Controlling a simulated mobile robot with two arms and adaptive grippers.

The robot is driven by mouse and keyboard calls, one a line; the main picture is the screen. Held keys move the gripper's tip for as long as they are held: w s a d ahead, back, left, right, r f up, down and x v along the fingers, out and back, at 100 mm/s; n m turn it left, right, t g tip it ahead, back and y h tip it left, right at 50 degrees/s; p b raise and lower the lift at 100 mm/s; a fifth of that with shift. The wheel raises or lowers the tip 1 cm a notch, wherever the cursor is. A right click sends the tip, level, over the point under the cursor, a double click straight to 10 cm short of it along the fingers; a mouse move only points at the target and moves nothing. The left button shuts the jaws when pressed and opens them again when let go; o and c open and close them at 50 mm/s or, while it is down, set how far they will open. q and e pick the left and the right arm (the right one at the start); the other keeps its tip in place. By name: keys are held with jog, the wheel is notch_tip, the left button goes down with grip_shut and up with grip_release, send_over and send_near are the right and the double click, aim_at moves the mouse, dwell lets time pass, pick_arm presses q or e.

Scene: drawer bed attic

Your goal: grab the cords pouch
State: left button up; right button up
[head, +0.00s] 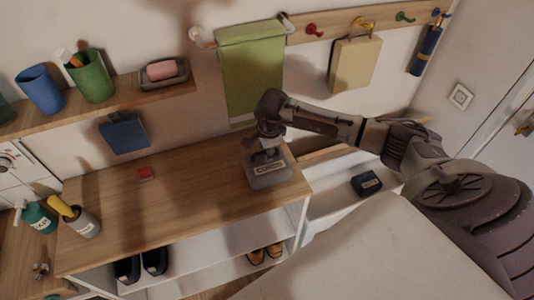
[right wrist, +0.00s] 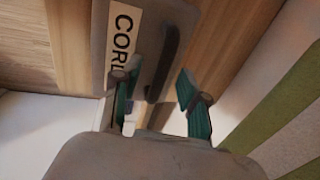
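The cords pouch (head: 268,174) is a grey pouch with a pale label and a dark handle, on the wooden top of the shoe cabinet near its right end. In the right wrist view, the pouch (right wrist: 140,22) shows part of its label, reading "COR". My right gripper (head: 268,147) is right over the pouch. In the wrist view its green-padded fingers (right wrist: 153,82) are apart, with the dark handle (right wrist: 166,62) between or just beyond them. I cannot tell if they touch it. My left gripper is not in view.
A green towel (head: 250,75) hangs on the wall behind my right gripper. A small red item (head: 146,174) lies on the wooden top (head: 190,195). An open white drawer (head: 335,200) at the right holds a dark labelled item (head: 366,184). Shoes (head: 154,261) stand below.

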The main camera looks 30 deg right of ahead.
grip_shut()
jog(key=shift+r, duration=0.15)
